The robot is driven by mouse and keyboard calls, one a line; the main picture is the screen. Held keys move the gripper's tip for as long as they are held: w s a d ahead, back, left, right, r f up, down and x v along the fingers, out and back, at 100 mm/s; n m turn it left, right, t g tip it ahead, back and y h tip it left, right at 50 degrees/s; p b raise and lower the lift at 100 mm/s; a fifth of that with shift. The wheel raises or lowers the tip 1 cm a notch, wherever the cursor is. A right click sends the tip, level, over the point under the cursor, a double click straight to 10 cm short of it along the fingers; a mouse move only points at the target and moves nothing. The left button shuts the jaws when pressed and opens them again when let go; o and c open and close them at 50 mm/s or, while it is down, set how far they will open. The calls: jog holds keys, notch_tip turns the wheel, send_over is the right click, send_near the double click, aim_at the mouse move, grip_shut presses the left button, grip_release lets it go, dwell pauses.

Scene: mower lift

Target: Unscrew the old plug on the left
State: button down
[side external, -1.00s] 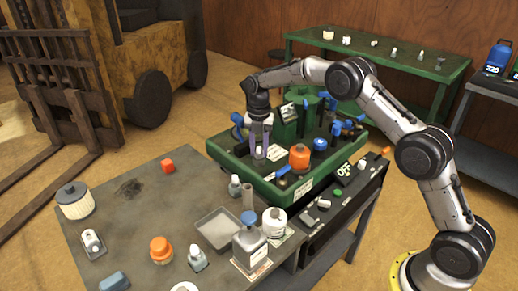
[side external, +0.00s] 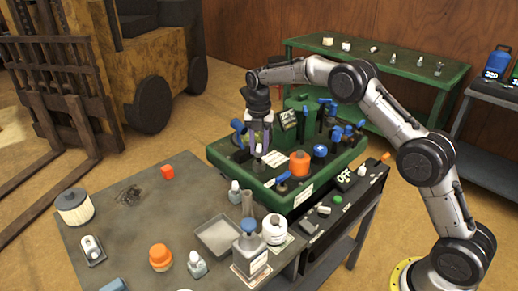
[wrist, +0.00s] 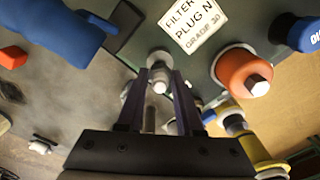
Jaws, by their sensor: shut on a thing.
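The old plug (wrist: 159,78) is a small pale grey, bolt-like piece on the green machine deck. In the wrist view it sits between the tips of my gripper (wrist: 160,92), which is shut on it. In the side external view my gripper (side external: 259,148) points down at the left part of the green deck (side external: 231,172). The plug's lower end (side external: 257,165) shows just under the fingertips, and its upper part is hidden by them.
A black OFF panel (side external: 343,177) runs along the right.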

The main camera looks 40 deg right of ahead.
aim_at(259, 145)
jog(key=shift+r, duration=2.55)
